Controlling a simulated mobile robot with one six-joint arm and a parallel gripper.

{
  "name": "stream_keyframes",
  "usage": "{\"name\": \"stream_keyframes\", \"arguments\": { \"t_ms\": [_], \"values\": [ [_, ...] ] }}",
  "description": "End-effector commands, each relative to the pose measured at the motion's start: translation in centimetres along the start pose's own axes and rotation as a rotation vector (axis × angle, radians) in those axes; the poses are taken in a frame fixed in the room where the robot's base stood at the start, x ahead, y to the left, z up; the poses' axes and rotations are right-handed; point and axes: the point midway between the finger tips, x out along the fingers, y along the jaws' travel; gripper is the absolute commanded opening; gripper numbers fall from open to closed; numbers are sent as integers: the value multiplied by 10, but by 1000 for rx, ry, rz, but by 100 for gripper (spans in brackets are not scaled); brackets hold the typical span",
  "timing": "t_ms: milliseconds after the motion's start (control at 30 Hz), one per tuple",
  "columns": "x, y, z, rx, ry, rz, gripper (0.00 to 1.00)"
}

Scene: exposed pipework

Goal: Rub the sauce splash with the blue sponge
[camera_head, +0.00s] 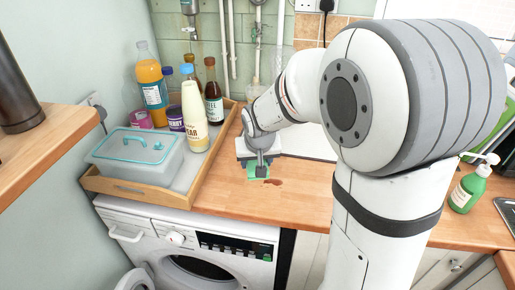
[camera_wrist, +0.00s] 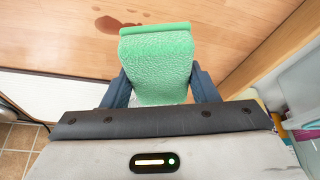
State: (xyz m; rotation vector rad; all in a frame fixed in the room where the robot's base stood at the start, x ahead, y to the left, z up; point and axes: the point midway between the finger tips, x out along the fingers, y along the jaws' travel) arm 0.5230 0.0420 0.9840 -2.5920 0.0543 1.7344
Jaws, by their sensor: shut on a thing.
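My gripper (camera_head: 261,163) is shut on a green sponge (camera_head: 258,173), which is low over the wooden counter. In the wrist view the green sponge (camera_wrist: 156,60) sits between the dark fingers of my gripper (camera_wrist: 158,88). The sauce splash (camera_head: 274,182) is a small red-brown patch just right of the sponge in the head view. In the wrist view the splash (camera_wrist: 118,24) lies beyond the sponge's far edge, with smaller spots around it. I cannot tell whether the sponge touches the counter. No blue sponge shows.
A wooden tray (camera_head: 133,190) left of my gripper holds a lidded box (camera_head: 136,152), bottles and jars. A washing machine (camera_head: 185,240) stands under the counter. A green soap bottle (camera_head: 468,190) stands at the right. The counter in front of the splash is clear.

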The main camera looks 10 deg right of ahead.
Motion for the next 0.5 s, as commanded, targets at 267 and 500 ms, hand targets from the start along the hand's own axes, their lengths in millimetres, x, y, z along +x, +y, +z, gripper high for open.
{"name": "stream_keyframes", "arguments": {
  "t_ms": [267, 500],
  "values": [
    [-24, 0, -10, 1, 0, 0, 29],
    [-25, 1, -10, 1, 0, 0, 29]
  ]
}}
